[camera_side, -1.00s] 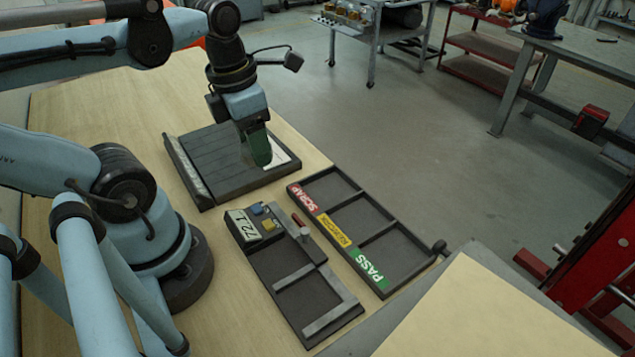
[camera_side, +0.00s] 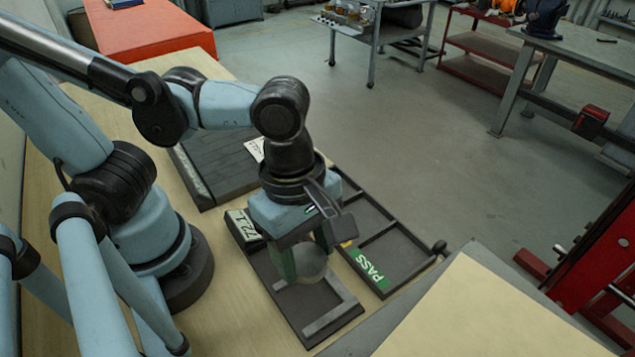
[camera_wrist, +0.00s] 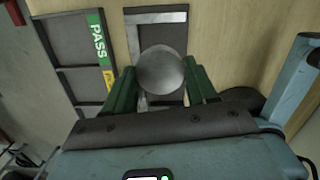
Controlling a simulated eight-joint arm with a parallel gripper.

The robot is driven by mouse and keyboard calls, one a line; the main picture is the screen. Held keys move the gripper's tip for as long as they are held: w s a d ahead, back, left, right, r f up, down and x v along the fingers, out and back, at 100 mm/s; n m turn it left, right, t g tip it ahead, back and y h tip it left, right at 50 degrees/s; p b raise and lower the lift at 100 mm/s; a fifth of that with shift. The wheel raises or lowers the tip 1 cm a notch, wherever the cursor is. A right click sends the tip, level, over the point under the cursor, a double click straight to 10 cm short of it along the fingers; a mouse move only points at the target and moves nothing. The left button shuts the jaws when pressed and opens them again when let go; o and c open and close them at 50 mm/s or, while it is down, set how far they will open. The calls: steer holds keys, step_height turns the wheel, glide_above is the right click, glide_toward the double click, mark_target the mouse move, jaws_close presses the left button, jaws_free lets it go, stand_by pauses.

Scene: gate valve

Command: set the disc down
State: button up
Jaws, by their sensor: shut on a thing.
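A round grey metal disc (camera_wrist: 161,70) is held between the two green fingers of my gripper (camera_wrist: 163,88) in the wrist view. In the side view the disc (camera_side: 311,264) shows between the green fingers of my gripper (camera_side: 303,262). It is over the dark fixture plate (camera_side: 282,297) that has light metal rails and a 72.1 display. I cannot tell whether the disc touches the plate. My gripper hides part of the fixture, including its buttons and lever.
A dark slatted tray (camera_side: 205,160) lies behind. Bare wooden table (camera_side: 235,335) is free in front.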

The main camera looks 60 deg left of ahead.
mark_target(309, 303)
steer(key=shift+s+d+f+m, duration=0.25)
steer(key=shift+d+f+m, duration=0.05)
steer(key=shift+d, duration=0.05)
steer(key=shift+f, duration=3.8)
steer(key=shift+f, duration=0.15)
steer(key=o, duration=1.1)
